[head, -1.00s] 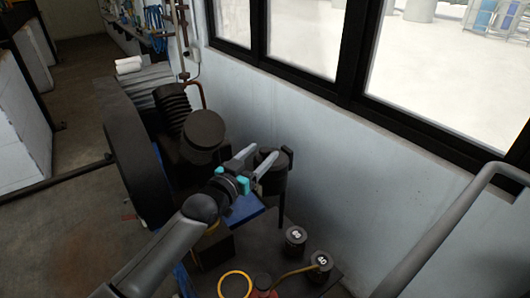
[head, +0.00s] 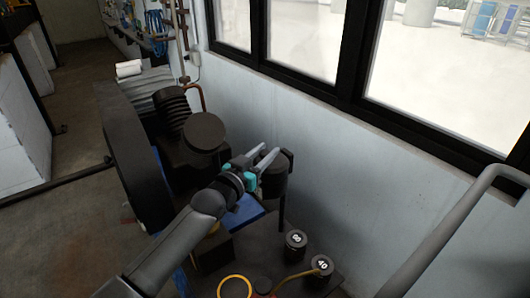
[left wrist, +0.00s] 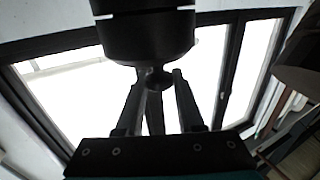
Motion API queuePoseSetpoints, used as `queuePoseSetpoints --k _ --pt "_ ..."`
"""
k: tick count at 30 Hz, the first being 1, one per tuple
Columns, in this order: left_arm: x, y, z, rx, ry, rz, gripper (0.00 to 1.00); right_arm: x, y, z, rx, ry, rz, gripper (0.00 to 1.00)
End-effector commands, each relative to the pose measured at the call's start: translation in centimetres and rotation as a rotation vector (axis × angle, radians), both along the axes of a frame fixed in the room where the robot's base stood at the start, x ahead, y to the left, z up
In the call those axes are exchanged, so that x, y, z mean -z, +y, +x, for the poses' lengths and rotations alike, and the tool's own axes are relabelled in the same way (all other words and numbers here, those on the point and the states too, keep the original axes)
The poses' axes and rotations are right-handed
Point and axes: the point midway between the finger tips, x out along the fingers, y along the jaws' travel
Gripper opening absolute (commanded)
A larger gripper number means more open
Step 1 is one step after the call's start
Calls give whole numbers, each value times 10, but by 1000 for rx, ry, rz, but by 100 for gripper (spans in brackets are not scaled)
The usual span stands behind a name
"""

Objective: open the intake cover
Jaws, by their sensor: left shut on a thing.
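A dark, round canister (head: 275,180), which I take to be the intake housing with its cover, stands on the machine near the wall. In the left wrist view a dark cylinder (left wrist: 145,38) fills the top, with a small round knob (left wrist: 158,79) under it. My left gripper (head: 265,158) reaches the canister from the left. In the left wrist view its fingers (left wrist: 160,88) are shut on the knob. Whether the cover is open cannot be told. My right gripper is not in view.
A large dark flywheel (head: 133,155) and a round-topped cylinder (head: 204,132) stand left of the canister. Two dark weights (head: 296,240) marked with numbers are in front. A grey rail (head: 450,225) is at right. The wall and windows (head: 430,80) close the far side.

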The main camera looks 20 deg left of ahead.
Motion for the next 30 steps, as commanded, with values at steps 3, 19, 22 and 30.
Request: queuePoseSetpoints --k 3,19,22,30 --pt "0 0 0 0 0 0 12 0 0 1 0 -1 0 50" --pt "0 0 0 0 0 0 0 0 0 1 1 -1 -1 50" --pt "0 0 0 0 0 0 0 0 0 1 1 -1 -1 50" --pt "0 0 0 0 0 0 0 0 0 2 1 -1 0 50"
